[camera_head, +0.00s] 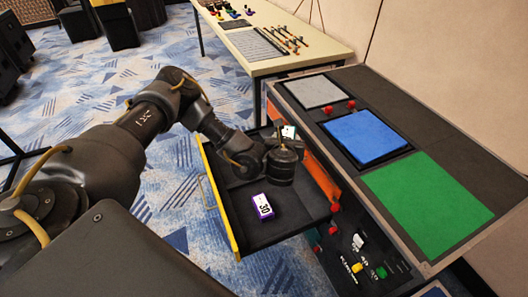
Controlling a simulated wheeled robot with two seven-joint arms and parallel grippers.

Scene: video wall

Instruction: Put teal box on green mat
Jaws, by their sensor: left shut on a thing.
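A small box with a white face and a teal edge, the teal box (289,131), shows at the far end of the open drawer, partly hidden by my left gripper. My left gripper (285,146) reaches into the drawer and is shut on the teal box; its fingers are mostly hidden by the wrist. The green mat (428,203) lies flat and bare on the dark cabinet top, to the right of the drawer. My right gripper is not in view.
A blue mat (367,137) and a grey mat (318,91) lie beyond the green one, with red knobs between. A lower compartment holds small coloured items. A pale table (277,66) stands behind.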

